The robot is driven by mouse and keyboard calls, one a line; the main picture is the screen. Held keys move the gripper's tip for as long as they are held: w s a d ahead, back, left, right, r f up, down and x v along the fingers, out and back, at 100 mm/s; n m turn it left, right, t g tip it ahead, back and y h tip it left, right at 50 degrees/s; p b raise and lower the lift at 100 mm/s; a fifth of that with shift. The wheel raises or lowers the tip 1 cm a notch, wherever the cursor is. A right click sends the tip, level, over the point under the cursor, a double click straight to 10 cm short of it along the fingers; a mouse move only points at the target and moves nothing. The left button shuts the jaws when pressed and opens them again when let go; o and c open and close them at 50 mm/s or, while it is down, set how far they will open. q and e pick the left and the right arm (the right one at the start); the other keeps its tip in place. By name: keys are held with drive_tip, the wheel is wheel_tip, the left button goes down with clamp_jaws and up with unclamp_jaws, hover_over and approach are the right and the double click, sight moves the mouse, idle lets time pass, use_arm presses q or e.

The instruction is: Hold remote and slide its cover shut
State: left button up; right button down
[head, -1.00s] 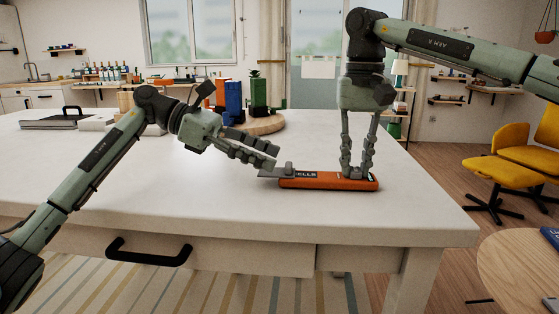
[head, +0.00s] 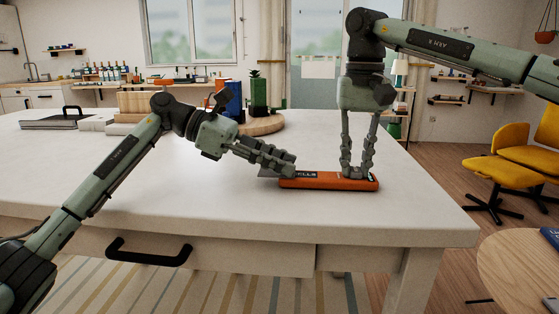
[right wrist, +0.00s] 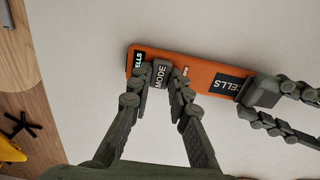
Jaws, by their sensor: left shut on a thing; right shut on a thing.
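The orange remote (head: 330,182) lies flat near the table's front right, also in the right wrist view (right wrist: 200,74). Its dark grey cover (head: 268,173) sticks out past the left end, leaving a black label partly exposed. My left gripper (head: 289,170) comes in from the left and is shut on the cover's raised grey tab (right wrist: 262,92). My right gripper (head: 356,174) points down and is shut on the remote at its grey MODE block (right wrist: 160,75). The fingers hide part of the cover and block.
A round wooden board (head: 262,125) with blue, orange and green items stands behind. A black-handled flat case (head: 55,122) and stacked blocks are at the back left. The white tabletop (head: 200,195) around the remote is clear; its front edge is close.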

sight(305, 175)
use_arm(q)
clamp_jaws()
drive_tip(key=d, duration=0.5)
drive_tip(key=shift+s, duration=0.1)
drive_tip(key=o, duration=1.2)
unclamp_jaws()
drive_tip(key=v, duration=1.2)
drive_tip(key=shift+a, duration=0.1)
use_arm(e)
drive_tip(key=c, duration=1.3)
unclamp_jaws()
drive_tip(key=shift+c, duration=0.2)
